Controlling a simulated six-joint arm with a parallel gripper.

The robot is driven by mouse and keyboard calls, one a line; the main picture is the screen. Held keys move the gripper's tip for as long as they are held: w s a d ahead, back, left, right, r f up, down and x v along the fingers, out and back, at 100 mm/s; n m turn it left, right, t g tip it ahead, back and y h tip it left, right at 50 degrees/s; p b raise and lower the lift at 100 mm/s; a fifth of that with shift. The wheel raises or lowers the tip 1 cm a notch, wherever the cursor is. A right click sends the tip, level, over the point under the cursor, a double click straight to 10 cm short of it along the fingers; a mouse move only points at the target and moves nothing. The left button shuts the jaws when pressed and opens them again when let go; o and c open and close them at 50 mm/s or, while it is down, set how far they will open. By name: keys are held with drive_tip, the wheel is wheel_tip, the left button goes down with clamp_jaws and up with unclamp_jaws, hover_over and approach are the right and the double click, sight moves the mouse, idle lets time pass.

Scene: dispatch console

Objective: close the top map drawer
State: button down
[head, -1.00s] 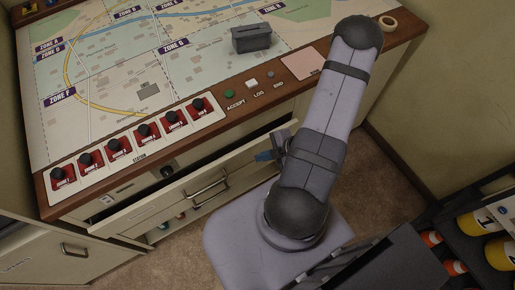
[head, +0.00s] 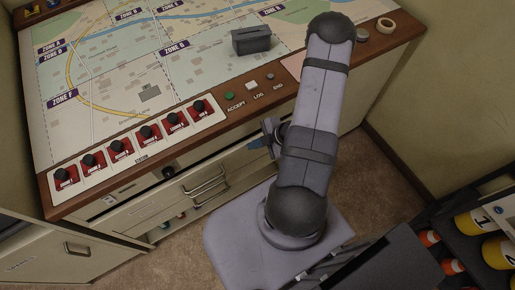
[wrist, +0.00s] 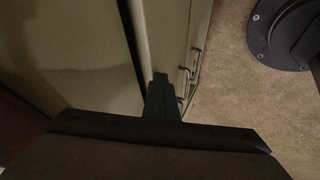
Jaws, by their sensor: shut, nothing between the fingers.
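The top map drawer (head: 150,207) is a long beige front with a metal bar handle, under the console's wooden edge in the head view. It looks close to the cabinet face; a dark strip beside the beige front shows in the wrist view, and I cannot tell whether the drawer is fully in. My gripper (head: 262,143) is at the drawer's right end, largely hidden by my arm. In the wrist view my gripper (wrist: 160,95) is shut and empty, its dark fingers against or just over the beige front. Contact is unclear.
A second handle (head: 213,197) sits just below the top one. The map console (head: 200,70) carries a row of red switches (head: 120,147) and a dark box (head: 251,40). A side cabinet (head: 65,250) stands at left. Yellow and orange items (head: 470,222) fill a rack at right.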

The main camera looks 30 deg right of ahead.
drive_tip(key=shift+w, duration=0.25)
drive_tip(key=shift+s, duration=0.1)
